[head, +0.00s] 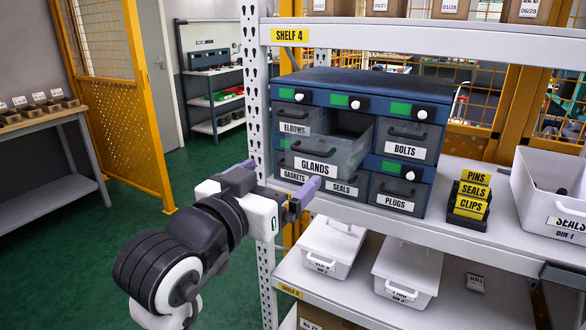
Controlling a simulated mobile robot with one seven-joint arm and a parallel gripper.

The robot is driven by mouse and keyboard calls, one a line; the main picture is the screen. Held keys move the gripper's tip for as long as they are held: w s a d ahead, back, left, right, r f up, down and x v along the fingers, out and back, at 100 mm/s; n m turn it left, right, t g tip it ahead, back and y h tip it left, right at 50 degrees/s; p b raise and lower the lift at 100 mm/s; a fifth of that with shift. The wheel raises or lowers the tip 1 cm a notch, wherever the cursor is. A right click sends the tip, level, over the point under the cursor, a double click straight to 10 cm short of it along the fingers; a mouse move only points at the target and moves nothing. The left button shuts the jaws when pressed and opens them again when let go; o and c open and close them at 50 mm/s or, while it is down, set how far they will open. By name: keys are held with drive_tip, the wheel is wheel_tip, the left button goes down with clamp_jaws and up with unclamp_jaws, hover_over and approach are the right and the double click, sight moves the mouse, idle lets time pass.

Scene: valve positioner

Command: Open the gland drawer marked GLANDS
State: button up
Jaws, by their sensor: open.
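The GLANDS drawer (347,163) is a clear grey drawer in the middle of the blue cabinet (372,85) on Shelf 4. It stands pulled out well beyond the other drawers, with its dark slot showing behind it. Its front carries the GLANDS label and a dark handle. My gripper (276,178) is in front of the cabinet, to the left of and slightly below the drawer front. Its two purple fingers are spread, with nothing seen between them. It appears apart from the handle.
ELBOWS, BOLTS, GASKETS, SEALS and PLUGS drawers surround the slot and look closed. White knobs beside green tags sit above the drawers. The perforated post (254,90) stands left of the cabinet. Yellow labelled blocks (471,195) and a white bin (545,195) stand to the right.

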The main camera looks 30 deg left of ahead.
drive_tip(key=s, duration=0.4)
drive_tip(key=shift+w+a, duration=0.1)
idle(0.3)
